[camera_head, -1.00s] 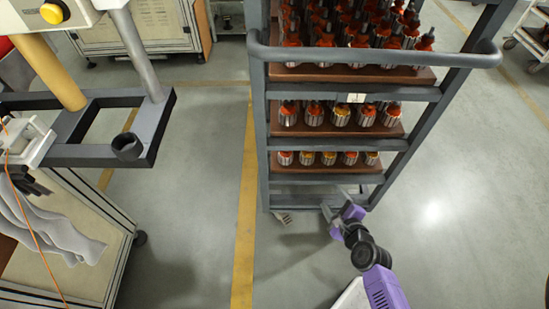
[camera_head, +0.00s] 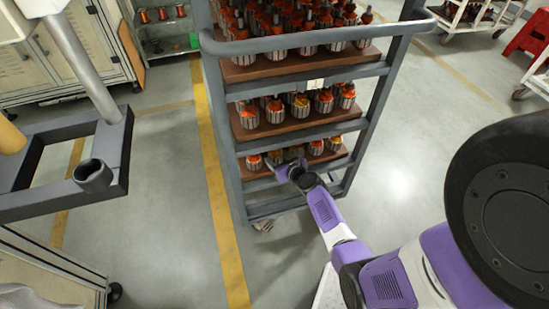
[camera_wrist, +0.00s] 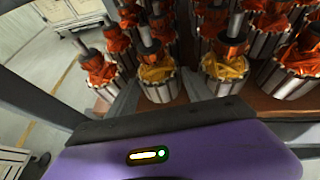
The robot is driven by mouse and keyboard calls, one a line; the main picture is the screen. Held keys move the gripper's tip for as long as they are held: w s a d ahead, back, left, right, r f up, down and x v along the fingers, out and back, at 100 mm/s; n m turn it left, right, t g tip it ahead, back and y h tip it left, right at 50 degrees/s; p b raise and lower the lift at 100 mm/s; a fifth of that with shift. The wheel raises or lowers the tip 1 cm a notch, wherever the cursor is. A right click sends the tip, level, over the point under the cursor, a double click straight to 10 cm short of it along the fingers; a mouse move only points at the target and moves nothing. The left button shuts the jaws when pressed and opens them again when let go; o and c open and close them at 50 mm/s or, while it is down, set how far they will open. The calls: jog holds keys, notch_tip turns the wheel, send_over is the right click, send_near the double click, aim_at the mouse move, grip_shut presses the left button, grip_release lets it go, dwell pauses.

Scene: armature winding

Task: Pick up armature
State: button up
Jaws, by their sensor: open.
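Armatures with ribbed grey cores, orange or yellow windings and upright shafts stand in rows on the rack's brown boards. In the head view, my gripper (camera_head: 290,168) is at the front of the lowest loaded shelf, partly covering armatures there. In the wrist view, my gripper (camera_wrist: 160,84) is open, its two grey fingers pointing at the front row. A yellow-wound armature (camera_wrist: 158,78) shows between the fingertips; I cannot tell whether they touch it. Another yellow-wound armature (camera_wrist: 224,68) is just right of the right finger, and an orange one (camera_wrist: 102,72) is left of the left finger.
The grey wheeled rack (camera_head: 230,160) has side posts and a front handle bar (camera_head: 320,38) above the shelves. More armatures stand close behind and beside the front row. A grey frame stand (camera_head: 110,150) is at left.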

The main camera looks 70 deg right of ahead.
jog(key=shift+x, duration=1.15)
grip_shut()
jog(key=shift+r, duration=0.1)
jog(key=shift+r, duration=0.1)
